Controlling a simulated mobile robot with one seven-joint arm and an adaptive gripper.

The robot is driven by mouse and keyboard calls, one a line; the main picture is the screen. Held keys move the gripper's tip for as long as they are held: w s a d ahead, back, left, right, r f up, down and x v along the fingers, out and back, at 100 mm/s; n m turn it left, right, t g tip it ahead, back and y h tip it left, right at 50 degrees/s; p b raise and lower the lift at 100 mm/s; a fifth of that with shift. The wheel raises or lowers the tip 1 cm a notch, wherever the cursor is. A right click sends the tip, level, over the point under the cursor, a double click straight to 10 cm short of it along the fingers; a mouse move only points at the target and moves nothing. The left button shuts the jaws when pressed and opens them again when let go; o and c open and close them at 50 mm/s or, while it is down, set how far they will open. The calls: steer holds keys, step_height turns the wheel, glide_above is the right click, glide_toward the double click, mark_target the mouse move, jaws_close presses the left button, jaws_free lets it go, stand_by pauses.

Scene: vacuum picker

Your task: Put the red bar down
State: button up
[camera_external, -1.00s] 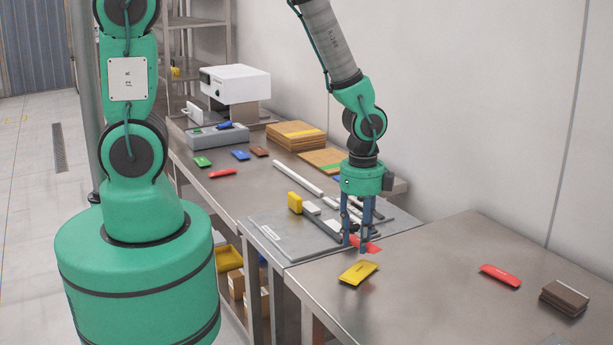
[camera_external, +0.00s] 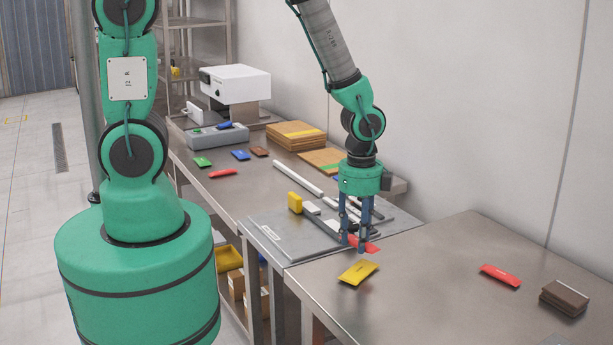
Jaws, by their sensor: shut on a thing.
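My gripper (camera_external: 353,246) points straight down over the front edge of the grey plate, close to where the two benches meet. It is shut on a red bar (camera_external: 370,247), which shows between and just right of the fingers. The fingers hide part of this bar, and I cannot tell whether it touches the surface below. Another red bar (camera_external: 501,275) lies flat on the near bench at the right. A third red bar (camera_external: 222,173) lies on the far bench at the left.
A yellow packet (camera_external: 358,272) lies just in front of my gripper. The grey plate (camera_external: 283,240) carries a yellow block (camera_external: 295,202) and several pale and dark strips. A brown stack (camera_external: 565,298) stands at the far right. The near bench's middle (camera_external: 430,285) is clear.

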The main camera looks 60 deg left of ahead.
steer(key=shift+r, duration=0.1)
steer(key=shift+r, duration=0.55)
step_height(320, 180, up, 4)
steer(key=shift+f, duration=0.15)
steer(key=s+a+n, duration=0.2)
steer(key=a+n, duration=0.2)
steer(key=a, duration=0.8)
steer(key=s+a+n, duration=0.2)
steer(key=a+n, duration=0.3)
steer(key=a, duration=0.8)
steer(key=s+a+n, duration=0.7)
steer(key=s+a, duration=0.5)
steer(key=a, duration=0.3)
steer(key=f, duration=0.6)
steer(key=shift+d+f, duration=0.3)
steer(key=shift+f, duration=0.1)
steer(key=b, duration=0.2)
glide_above(258, 200)
steer(key=shift+s+d+f, duration=0.1)
steer(key=shift+d+f, duration=0.05)
steer(key=shift+f, duration=0.6)
